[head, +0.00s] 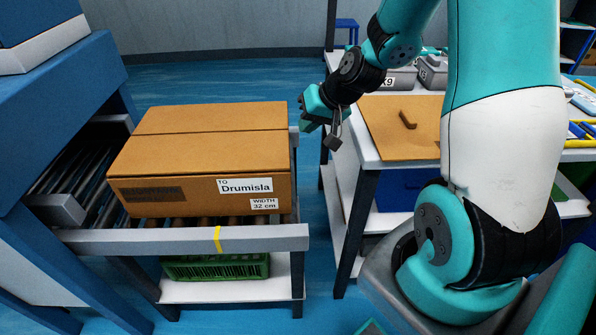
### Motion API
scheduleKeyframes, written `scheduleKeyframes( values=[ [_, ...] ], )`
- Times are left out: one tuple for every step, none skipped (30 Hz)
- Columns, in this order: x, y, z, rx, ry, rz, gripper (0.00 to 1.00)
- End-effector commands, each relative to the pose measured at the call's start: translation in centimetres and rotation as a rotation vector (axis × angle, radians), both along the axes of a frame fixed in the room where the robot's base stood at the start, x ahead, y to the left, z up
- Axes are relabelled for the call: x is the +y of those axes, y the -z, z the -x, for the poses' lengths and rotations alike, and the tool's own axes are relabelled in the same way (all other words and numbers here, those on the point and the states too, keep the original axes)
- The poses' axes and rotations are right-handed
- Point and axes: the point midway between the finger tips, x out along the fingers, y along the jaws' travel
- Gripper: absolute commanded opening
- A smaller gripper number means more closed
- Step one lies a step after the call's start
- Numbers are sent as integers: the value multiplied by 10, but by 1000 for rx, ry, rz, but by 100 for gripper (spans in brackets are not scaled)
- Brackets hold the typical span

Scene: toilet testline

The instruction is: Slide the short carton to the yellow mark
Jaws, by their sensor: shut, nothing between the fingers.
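A brown carton (185,160) labelled "Drumisla" and "WIDTH 32 cm" sits on a roller conveyor (70,180). It is the only carton on the rollers that I can see. A yellow mark (217,239) is on the conveyor's grey front rail, below the right half of the carton's front face. My gripper (336,138) is shut and empty. It hangs in the air to the right of the carton, apart from it, between the conveyor and the white table.
A white table (368,150) on the right bears a brown board (395,120) and grey bins (400,80). A blue machine frame (60,80) stands over the conveyor's left end. A green crate (215,267) sits on a shelf below. Blue floor shows between conveyor and table.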

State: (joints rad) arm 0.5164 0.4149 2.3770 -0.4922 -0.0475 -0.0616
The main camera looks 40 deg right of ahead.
Motion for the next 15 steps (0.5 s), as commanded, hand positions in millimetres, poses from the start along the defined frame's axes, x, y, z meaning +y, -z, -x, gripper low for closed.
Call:
scheduleKeyframes(
  values=[
    [-16,24,-1,-5,45,-3,0],
    [-22,29,-2,-9,65,-2,0],
    [-29,34,-2,-16,85,-1,0],
    [-32,37,-3,-17,95,0,0],
    [-35,40,-4,-21,102,0,0],
    [-36,43,-5,-22,108,1,0],
    [-36,45,-7,-21,110,0,0],
    [-36,47,-8,-21,110,0,0],
    [-34,51,-12,-21,110,0,0],
    [-33,55,-14,-21,109,1,0],
    [-32,59,-17,-21,108,0,0],
    [-30,65,-21,-20,107,0,0],
    [-29,70,-25,-20,106,0,0],
    [-28,74,-28,-21,107,-1,0],
    [-26,80,-32,-20,106,0,0]
  ],
)
